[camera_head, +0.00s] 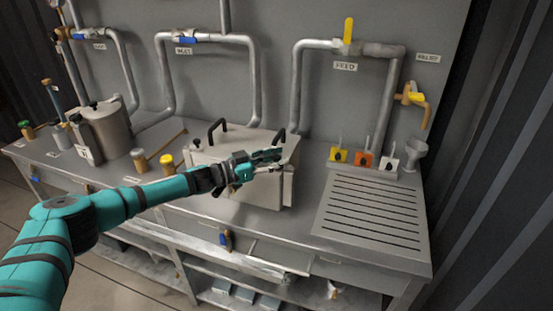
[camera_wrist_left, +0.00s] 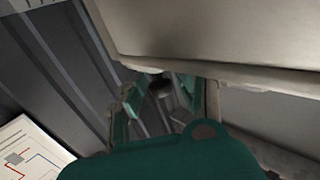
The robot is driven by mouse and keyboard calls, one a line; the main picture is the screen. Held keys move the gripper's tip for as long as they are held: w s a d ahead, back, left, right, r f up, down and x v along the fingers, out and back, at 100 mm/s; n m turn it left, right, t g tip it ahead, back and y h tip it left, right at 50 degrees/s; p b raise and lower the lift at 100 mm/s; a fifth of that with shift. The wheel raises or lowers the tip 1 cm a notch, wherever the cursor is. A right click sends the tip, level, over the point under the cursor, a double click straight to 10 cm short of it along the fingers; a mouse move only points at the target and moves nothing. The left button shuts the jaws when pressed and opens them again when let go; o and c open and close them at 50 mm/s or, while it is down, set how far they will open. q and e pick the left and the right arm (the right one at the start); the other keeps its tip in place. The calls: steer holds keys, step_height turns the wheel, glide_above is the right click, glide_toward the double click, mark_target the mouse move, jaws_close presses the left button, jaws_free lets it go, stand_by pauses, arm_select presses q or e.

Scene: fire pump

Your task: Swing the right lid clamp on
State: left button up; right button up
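A pale metal box with a lid (camera_head: 262,190) stands on the bench, with dark curved handles on top. My left gripper (camera_head: 268,157) reaches across the front of the box, its fingers pointing at the box's right side. In the left wrist view the left gripper (camera_wrist_left: 160,95) has its two teal fingers apart, with a small dark part between them; I cannot tell whether they touch it. The pale box edge (camera_wrist_left: 235,72) runs close above them. The right lid clamp cannot be made out clearly; the gripper covers part of that side. My right gripper is not in view.
A slotted drain board (camera_head: 372,212) lies right of the box. Yellow, orange and white switch blocks (camera_head: 364,159) stand behind it. A metal canister (camera_head: 112,128) and yellow-capped jar (camera_head: 167,163) stand left. Pipes with valves (camera_head: 347,36) line the back wall.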

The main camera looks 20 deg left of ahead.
arm_select(q)
steer(key=shift+o, duration=1.1)
